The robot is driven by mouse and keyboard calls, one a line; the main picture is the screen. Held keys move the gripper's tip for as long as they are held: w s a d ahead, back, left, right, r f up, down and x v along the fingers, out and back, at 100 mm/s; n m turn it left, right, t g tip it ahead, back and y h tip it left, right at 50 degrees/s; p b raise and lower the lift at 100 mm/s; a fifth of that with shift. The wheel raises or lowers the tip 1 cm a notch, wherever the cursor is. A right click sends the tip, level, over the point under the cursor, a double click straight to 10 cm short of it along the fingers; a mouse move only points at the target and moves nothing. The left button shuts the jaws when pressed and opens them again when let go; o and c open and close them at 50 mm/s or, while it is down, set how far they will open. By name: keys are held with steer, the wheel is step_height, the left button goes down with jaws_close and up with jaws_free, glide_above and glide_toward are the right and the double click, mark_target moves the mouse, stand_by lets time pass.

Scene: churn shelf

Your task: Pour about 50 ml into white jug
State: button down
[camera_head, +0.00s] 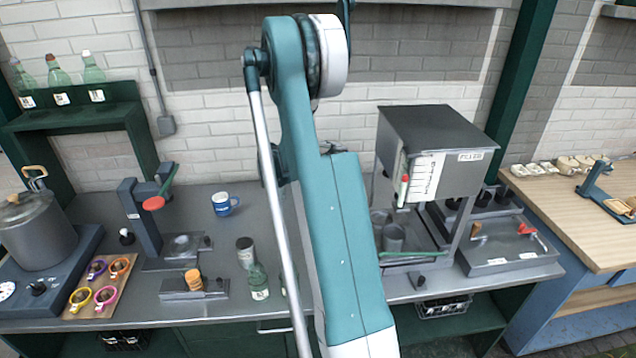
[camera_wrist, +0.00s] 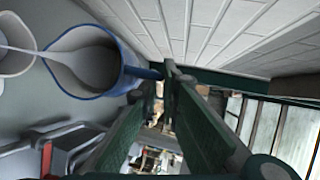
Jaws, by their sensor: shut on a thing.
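In the wrist view, my gripper (camera_wrist: 167,78) is shut on the handle of a blue-rimmed vessel (camera_wrist: 128,78). The vessel is tilted toward the left of the picture, and pale liquid (camera_wrist: 92,66) shows inside it. A pale stream (camera_wrist: 38,51) runs from its mouth to a white vessel (camera_wrist: 14,60) cut off at the left edge, which looks like the white jug. How full the white vessel is cannot be told. In the head view, my arm hides the gripper and both of these vessels.
A dark can (camera_head: 245,252) and a green bottle (camera_head: 258,282) stand left of my arm. The filler machine (camera_head: 440,135) stands to the right. A pot (camera_head: 38,235) is at far left.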

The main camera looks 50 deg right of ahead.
steer(key=shift+w+a+r+n+g+h+b, duration=0.3)
steer(key=shift+w+a+h+b, duration=0.1)
steer(key=shift+b, duration=0.45)
stand_by(0.9)
steer(key=shift+s, duration=0.1)
steer(key=shift+s+d+y+p, duration=0.3)
steer(key=shift+s+d+p, duration=0.15)
steer(key=shift+p, duration=0.55)
steer(key=shift+s+d+f+m+t+y+p, duration=0.6)
steer(key=shift+s+d+f+t+y+p, duration=0.35)
steer(key=shift+s+d, duration=0.3)
steer(key=shift+s+d+f+y+b, duration=0.15)
steer(key=shift+f+y+b, duration=0.15)
steer(key=shift+b, duration=0.2)
steer(key=shift+d, duration=0.1)
steer(key=shift+s+f, duration=0.15)
